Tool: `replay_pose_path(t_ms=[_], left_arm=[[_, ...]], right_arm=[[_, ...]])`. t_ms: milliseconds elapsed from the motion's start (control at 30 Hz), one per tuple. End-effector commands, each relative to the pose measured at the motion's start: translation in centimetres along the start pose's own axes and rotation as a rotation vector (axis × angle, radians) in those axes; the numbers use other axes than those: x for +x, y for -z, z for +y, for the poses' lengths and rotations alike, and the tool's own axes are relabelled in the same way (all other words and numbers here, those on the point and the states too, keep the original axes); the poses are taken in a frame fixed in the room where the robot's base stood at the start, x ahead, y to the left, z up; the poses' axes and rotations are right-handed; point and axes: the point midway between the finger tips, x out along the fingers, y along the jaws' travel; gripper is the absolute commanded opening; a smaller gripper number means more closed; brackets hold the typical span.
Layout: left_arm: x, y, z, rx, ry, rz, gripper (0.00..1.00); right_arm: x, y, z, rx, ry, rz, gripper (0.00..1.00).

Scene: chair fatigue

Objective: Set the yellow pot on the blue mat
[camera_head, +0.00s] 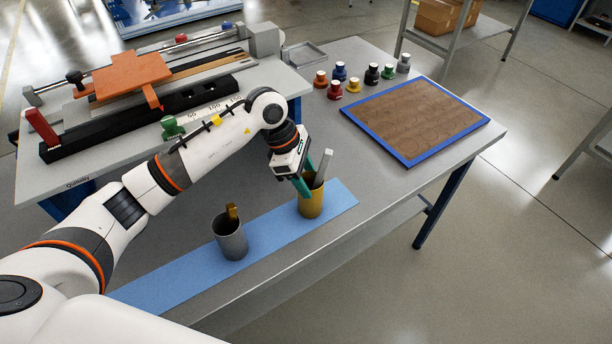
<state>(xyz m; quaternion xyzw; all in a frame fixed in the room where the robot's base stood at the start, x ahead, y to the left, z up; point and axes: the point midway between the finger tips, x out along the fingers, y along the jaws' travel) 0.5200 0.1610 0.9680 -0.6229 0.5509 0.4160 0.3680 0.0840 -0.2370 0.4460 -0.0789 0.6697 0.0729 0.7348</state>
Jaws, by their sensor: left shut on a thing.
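The yellow pot (311,203) is at the right part of the long blue mat (184,276). It looks upright, with a flat grey piece sticking up out of it. My left gripper (306,186) reaches down to the pot's rim from the upper left, and its green fingers are shut on the pot. Whether the pot's base touches the mat or hangs just above it I cannot tell. My right gripper is not in view.
A grey pot (231,238) with a brass piece in it stands on the mat to the left. Several small coloured bottles (354,85) and a blue-framed brown board (416,116) are farther back. A slide machine (150,90) stands behind my arm. The table's front edge is close to the mat.

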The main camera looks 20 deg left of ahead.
Motion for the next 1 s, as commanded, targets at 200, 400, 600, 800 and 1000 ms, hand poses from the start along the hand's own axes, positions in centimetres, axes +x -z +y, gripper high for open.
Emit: replay_pose_path(t_ms=[200,400,600,800,1000], left_arm=[[0.1,-0.1,0.0,0.000,0.000,0.000,0.70],[0.1,-0.1,0.0,0.000,0.000,0.000,0.70],[-0.9,0.0,-0.1,0.000,0.003,0.000,0.70],[-5.0,-0.1,-0.2,0.001,0.007,0.000,0.70],[-9.1,0.0,-0.1,0.000,0.006,-0.001,0.70]], right_arm=[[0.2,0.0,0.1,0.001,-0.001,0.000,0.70],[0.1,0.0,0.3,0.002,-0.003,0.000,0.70],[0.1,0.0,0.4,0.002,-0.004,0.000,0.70],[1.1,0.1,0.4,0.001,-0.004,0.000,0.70],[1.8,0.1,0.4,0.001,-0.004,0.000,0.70]])
